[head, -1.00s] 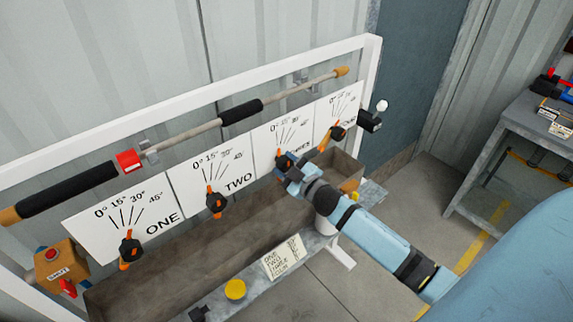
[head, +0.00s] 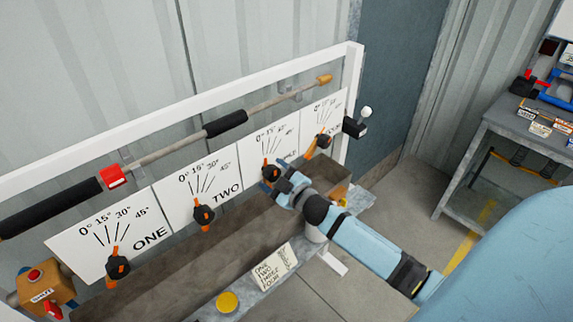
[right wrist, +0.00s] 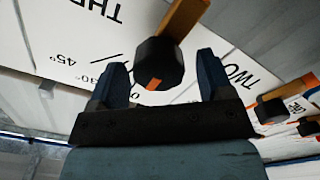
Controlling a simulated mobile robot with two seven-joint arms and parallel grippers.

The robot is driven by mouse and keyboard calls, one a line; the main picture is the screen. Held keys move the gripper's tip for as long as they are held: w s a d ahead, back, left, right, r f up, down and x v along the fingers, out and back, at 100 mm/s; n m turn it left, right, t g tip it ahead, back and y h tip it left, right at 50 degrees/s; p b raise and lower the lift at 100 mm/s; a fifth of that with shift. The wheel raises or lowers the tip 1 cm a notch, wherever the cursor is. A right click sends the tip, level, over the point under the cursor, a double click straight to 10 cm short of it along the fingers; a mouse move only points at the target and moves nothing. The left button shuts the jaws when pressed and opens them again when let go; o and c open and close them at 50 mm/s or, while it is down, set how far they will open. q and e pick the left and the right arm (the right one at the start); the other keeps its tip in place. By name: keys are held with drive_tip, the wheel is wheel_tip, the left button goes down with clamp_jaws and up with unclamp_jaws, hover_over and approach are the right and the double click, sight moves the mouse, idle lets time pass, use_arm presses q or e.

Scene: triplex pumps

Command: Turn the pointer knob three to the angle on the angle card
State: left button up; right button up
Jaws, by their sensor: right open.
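Pointer knob three (head: 271,173) is a black knob with an orange pointer on the white plate marked THREE (head: 286,150). In the right wrist view the knob (right wrist: 158,64) stands between my fingers, with a visible gap to each. Its orange mark points down toward the low-angle end of the scale; the exact angle is unclear. My right gripper (head: 281,184) is open and empty, just in front of the knob; its fingers (right wrist: 162,80) show on both sides. The angle card (head: 275,267) lies on the front ledge, its angles too small to read. My left gripper is out of view.
Knobs one (head: 117,267), two (head: 204,214) and four (head: 323,141) are on neighbouring plates. A brown trough (head: 175,262) runs below them. A bar with black grips (head: 160,152) runs above. A workbench (head: 500,125) stands right.

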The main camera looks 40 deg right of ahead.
drive_tip(key=s+d+b, duration=0.1)
drive_tip(key=s+b, duration=0.1)
drive_tip(key=s, duration=1.1)
drive_tip(key=shift+s, duration=0.2)
